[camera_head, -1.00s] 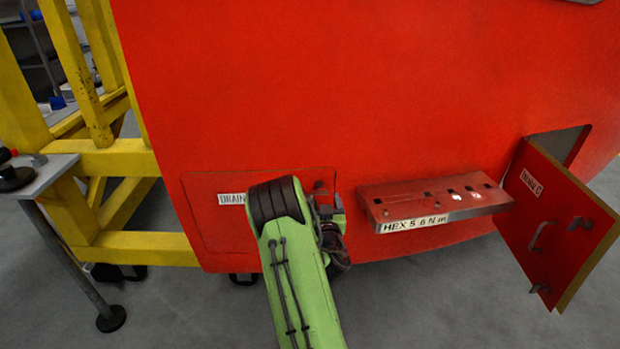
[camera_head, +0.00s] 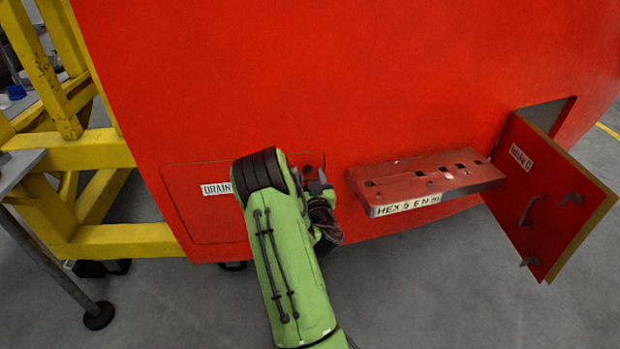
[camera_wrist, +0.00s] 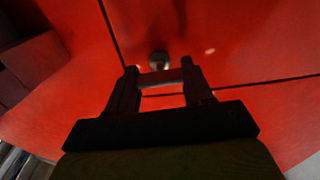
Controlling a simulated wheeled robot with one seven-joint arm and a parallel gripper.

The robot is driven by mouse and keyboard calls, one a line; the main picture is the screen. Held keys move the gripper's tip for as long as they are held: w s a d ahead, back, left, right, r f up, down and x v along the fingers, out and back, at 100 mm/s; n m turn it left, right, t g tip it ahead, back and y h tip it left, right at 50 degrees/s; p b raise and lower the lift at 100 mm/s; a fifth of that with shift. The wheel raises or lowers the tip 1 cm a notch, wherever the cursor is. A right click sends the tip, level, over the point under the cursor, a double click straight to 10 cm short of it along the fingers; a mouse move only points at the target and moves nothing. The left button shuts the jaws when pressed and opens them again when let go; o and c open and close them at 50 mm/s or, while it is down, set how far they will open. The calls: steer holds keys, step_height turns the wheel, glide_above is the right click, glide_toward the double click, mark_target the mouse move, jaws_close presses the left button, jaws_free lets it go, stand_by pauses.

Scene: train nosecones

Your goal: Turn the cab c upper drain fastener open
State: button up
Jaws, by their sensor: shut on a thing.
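The drain panel (camera_head: 196,226) is a closed red flap low on the red nosecone, with a label beginning "DRAIN". My gripper (camera_head: 316,186) is at the panel's right side in the head view, mostly hidden by my green arm. In the wrist view, my gripper (camera_wrist: 160,80) faces the red surface near a corner of panel seams. Its two dark fingers are shut on a short dark bar (camera_wrist: 160,77) lying across between them. A small round metallic fastener (camera_wrist: 158,58) shows just beyond the bar. I cannot tell whether the bar touches it or is part of it.
A red shelf (camera_head: 422,178) with slots and a "HEX" label juts out right of my gripper. An open hinged door (camera_head: 545,205) hangs further right. A yellow frame (camera_head: 75,150) and a grey table (camera_head: 18,168) stand at the left.

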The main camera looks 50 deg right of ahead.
steer(key=shift+n, duration=0.4)
steer(key=n, duration=0.3)
steer(key=shift+w+n+b, duration=0.1)
steer(key=shift+n+b, duration=0.25)
steer(key=shift+n, duration=0.05)
steer(key=n, duration=0.4)
steer(key=shift+a+b, duration=0.1)
steer(key=shift+b, duration=0.3)
steer(key=n, duration=0.5)
steer(key=shift+f+b, duration=0.1)
steer(key=shift+b, duration=0.3)
steer(key=n, duration=0.4)
steer(key=shift+b, duration=0.35)
steer(key=shift+n, duration=0.3)
steer(key=o, duration=1)
steer(key=shift+o, duration=0.2)
